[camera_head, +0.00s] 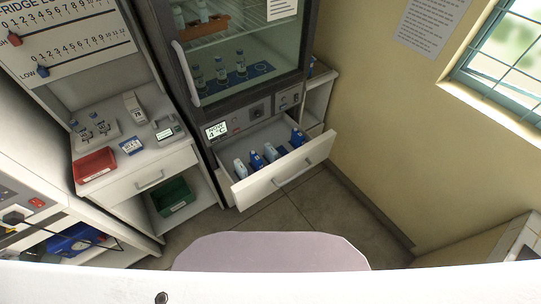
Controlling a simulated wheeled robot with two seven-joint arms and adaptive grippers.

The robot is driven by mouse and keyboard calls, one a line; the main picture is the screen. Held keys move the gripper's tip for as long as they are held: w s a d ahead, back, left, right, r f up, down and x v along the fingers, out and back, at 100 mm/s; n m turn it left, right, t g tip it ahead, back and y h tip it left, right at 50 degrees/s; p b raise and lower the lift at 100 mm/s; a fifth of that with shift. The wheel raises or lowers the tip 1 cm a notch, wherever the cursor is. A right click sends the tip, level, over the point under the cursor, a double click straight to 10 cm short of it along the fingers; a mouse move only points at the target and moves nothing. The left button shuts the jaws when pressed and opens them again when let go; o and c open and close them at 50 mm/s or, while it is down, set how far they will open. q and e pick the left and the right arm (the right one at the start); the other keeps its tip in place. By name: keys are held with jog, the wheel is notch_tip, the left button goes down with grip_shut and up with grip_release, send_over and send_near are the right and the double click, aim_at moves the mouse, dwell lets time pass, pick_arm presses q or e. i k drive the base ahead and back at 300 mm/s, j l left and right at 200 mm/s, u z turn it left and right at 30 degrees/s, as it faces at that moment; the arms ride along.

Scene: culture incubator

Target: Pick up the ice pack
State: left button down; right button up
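Several small blue and white packs stand in the open drawer below the glass-door fridge. One is at the left end (240,169), one beside it (257,161), one in the middle (271,152) and one at the right end (298,138). They look like the ice packs, but no label on them is legible. The drawer (285,172) is pulled out, and its front wall hides their lower parts. Neither of my grippers shows in the head view.
The fridge (245,55) has its glass door shut, with vials inside. At left, a counter (140,165) bears a red tray (94,165), vials and small devices. A green bin (172,196) sits below. Floor (300,215) is clear before the drawer.

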aim_at(270, 154)
jog(key=k, duration=1)
